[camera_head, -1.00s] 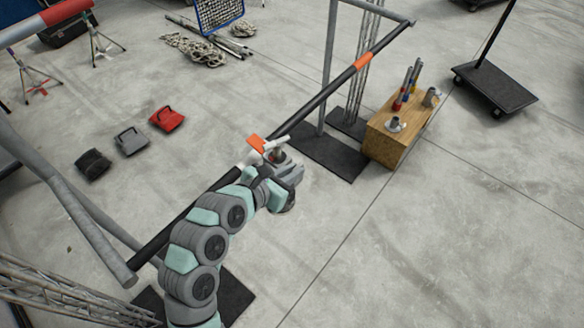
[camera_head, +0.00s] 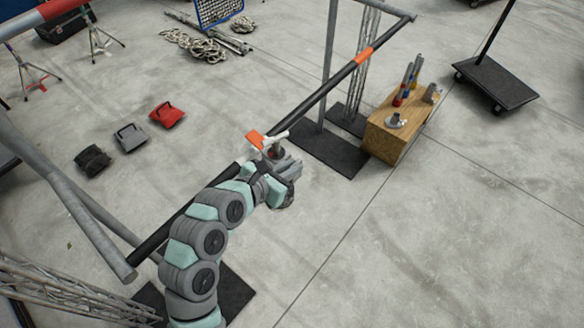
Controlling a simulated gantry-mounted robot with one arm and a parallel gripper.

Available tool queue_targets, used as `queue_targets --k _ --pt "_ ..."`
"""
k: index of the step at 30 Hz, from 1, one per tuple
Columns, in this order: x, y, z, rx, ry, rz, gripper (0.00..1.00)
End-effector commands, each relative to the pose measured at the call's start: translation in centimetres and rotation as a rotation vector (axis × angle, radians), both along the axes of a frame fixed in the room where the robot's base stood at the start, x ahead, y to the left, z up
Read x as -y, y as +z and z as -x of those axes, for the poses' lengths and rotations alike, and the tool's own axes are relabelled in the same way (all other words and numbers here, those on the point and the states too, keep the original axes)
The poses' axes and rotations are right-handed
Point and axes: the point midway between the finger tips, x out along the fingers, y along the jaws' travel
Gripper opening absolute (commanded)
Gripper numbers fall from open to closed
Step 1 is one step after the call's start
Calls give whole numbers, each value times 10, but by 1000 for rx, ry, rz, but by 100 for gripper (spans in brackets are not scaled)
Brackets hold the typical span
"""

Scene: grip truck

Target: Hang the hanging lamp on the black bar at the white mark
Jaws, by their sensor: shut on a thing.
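The black bar (camera_head: 318,98) runs diagonally from lower left to upper right, with an orange band (camera_head: 364,56) on its upper part. A white patch, seemingly the white mark (camera_head: 243,160), shows on the bar just left of my gripper. My gripper (camera_head: 274,150) is at the bar's middle, shut on what seems to be the hanging lamp (camera_head: 256,138). An orange piece and a white piece of it show above the jaws. The gripper and arm partly hide the lamp and the bar. I cannot tell whether the lamp touches the bar.
A wooden box (camera_head: 382,143) with several small items stands right of the bar's upright. A black wheeled cart (camera_head: 495,86) is farther right. Black, grey and red weights (camera_head: 131,137) lie on the floor left. The floor at lower right is clear.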

Motion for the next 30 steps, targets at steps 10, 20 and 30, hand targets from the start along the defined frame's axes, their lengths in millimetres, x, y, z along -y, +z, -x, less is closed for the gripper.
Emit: queue_targets --k 10,20,30 --pt "-9 0 -8 6 -1 1 0" --pt "-18 1 -16 9 -1 0 0" --pt "-27 1 -24 9 -1 2 0"
